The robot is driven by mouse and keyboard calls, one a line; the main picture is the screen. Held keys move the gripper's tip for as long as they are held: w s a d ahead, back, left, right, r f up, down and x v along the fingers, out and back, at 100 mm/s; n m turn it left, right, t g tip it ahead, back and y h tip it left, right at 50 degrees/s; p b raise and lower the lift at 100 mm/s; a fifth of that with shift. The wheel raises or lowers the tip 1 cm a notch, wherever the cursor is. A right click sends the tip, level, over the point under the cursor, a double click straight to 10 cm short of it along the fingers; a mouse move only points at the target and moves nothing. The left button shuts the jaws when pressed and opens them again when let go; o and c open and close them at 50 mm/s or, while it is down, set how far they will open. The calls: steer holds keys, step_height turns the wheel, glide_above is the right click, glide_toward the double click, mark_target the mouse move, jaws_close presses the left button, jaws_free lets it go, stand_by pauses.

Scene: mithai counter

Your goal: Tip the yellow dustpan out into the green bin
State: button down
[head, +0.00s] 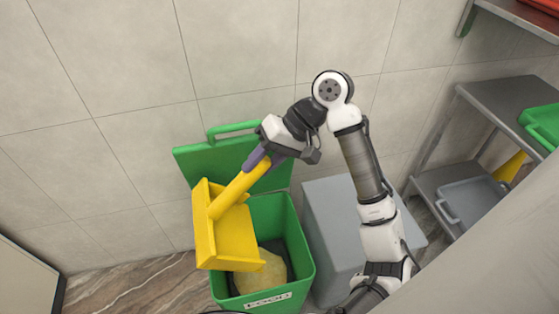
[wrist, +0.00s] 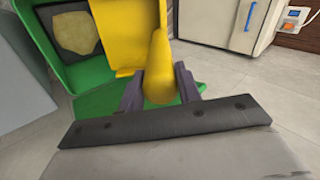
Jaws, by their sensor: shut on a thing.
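The yellow dustpan (head: 225,240) hangs in the air over the left part of the green bin (head: 299,257). My gripper (head: 259,160) is shut on its yellow handle, and the fingers (wrist: 160,88) show on both sides of the handle in the wrist view. The pan (wrist: 128,25) is tilted, with its open side facing down and to the right over the bin mouth. The bin's lid (head: 195,162) stands open at the back. A beige lump (head: 265,275) lies inside the bin on a dark lining. I see no litter in the pan.
A grey bin (head: 325,215) stands right beside the green one. Metal shelves (head: 490,100) with a grey tray (head: 472,197) and a green crate (head: 542,122) are at the right. A tiled wall is close behind. Open floor (head: 130,285) lies to the left.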

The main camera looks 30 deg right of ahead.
steer(key=a, duration=0.2)
steer(key=w+a+r+h+p, duration=0.1)
steer(key=a, duration=0.1)
steer(key=w+a+r+h, duration=0.1)
steer(key=a, duration=0.2)
steer(key=shift+g, duration=0.3)
steer(key=w+a+f+h+p, duration=0.1)
steer(key=w+a+h+p, duration=0.1)
steer(key=a, duration=0.4)
steer(key=w+a+f+g+h+p, duration=0.1)
steer(key=a+h+p, duration=0.2)
steer(key=a, duration=0.3)
steer(key=shift+w+a+f+g+h+p, duration=0.15)
steer(key=shift+w+a+g+h+p, duration=0.15)
steer(key=shift+w+a+h+p, duration=0.1)
